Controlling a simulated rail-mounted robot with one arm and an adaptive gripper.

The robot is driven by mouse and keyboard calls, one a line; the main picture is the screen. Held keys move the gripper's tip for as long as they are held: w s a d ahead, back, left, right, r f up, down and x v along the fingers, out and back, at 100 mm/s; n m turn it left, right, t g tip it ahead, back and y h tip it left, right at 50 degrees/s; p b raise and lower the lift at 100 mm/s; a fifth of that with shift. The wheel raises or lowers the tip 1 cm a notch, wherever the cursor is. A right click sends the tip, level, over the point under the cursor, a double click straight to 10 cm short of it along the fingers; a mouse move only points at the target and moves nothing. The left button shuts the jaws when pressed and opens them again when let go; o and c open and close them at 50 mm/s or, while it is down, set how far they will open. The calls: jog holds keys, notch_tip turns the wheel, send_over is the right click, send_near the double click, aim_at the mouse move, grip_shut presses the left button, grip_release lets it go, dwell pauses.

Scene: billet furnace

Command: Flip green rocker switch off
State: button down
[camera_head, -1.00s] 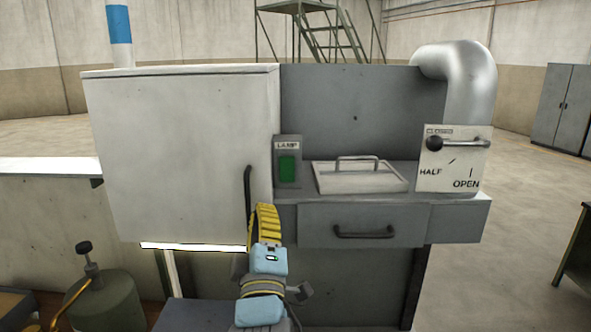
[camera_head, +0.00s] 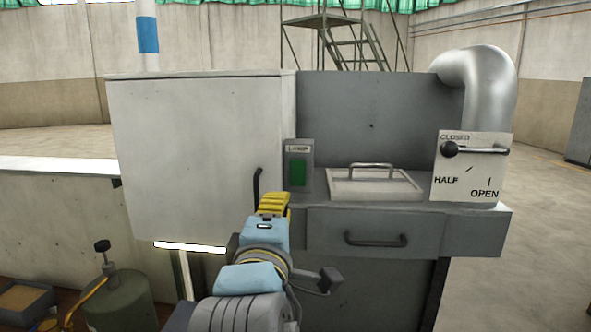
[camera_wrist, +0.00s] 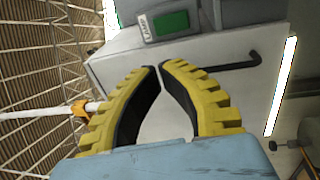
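The green rocker switch (camera_head: 298,172) sits in a grey box labelled LAMP (camera_head: 299,149), on the front of the furnace unit just right of the white cabinet. In the wrist view the green rocker (camera_wrist: 171,23) shows at the top, beyond the fingertips. Which way it is tipped I cannot tell. My gripper (camera_head: 275,197) has yellow ribbed fingers and is below and left of the switch, apart from it. In the wrist view my gripper's fingertips (camera_wrist: 159,67) nearly meet, with nothing between them.
A dark vertical handle (camera_head: 257,186) on the white cabinet (camera_head: 200,160) is close behind my fingers. Right of the switch are a lidded hatch (camera_head: 372,187), a drawer (camera_head: 400,232) and a lever plate (camera_head: 470,170). A green canister (camera_head: 122,300) stands at lower left.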

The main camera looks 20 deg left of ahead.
dwell(0.3)
jog(key=p, duration=0.8)
send_near(291, 164)
jog(key=x, duration=0.8)
jog(key=shift+r, duration=0.15)
jog(key=shift+w, duration=0.1)
jog(key=shift+w+a+g, duration=0.1)
jog(key=shift+w+g, duration=0.35)
jog(key=shift+g, duration=0.05)
jog(key=shift+s, duration=0.1)
jog(key=r+b+v, duration=0.2)
jog(key=b+v, duration=0.2)
jog(key=v, duration=0.9)
jog(key=shift+s+r, duration=0.35)
jog(key=shift+s, duration=0.05)
